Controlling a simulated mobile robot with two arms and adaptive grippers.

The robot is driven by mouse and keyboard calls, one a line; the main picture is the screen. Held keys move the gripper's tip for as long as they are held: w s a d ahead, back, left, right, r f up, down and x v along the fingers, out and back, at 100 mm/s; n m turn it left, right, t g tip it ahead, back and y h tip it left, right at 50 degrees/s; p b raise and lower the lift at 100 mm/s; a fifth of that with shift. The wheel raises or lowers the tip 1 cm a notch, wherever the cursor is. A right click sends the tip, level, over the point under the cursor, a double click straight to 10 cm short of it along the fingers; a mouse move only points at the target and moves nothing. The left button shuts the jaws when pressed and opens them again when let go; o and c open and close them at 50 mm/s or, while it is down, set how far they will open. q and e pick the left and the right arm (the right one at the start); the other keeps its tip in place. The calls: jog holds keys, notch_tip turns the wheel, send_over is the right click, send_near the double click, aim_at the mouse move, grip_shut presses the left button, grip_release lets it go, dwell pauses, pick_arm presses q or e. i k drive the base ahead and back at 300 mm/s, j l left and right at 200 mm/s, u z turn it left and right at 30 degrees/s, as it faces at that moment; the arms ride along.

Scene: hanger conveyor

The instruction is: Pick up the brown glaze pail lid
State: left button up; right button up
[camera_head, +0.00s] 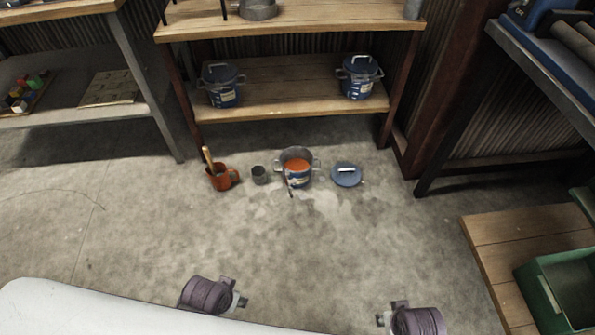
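A blue round lid (347,174) with a pale handle lies on the concrete floor, just right of an open pail. The open pail (297,177) has a blue and white outside and holds orange-brown glaze. No brown-coloured lid shows. My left gripper (238,300) is at the bottom of the view, left of centre, and my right gripper (382,320) is at the bottom right. Both are well short of the lid and touch nothing that I can see. Their fingers are too small and hidden to read.
An orange jug (221,178) with a wooden-handled tool and a small grey cup (259,175) stand left of the pail. Two lidded blue pails, left (222,86) and right (359,78), stand on the lower shelf (290,88). A green crate (530,290) is at right. The floor in front is clear.

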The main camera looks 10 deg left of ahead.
aim_at(345, 174)
jog(key=i+l, duration=0.8)
jog(key=i+l+z, duration=0.05)
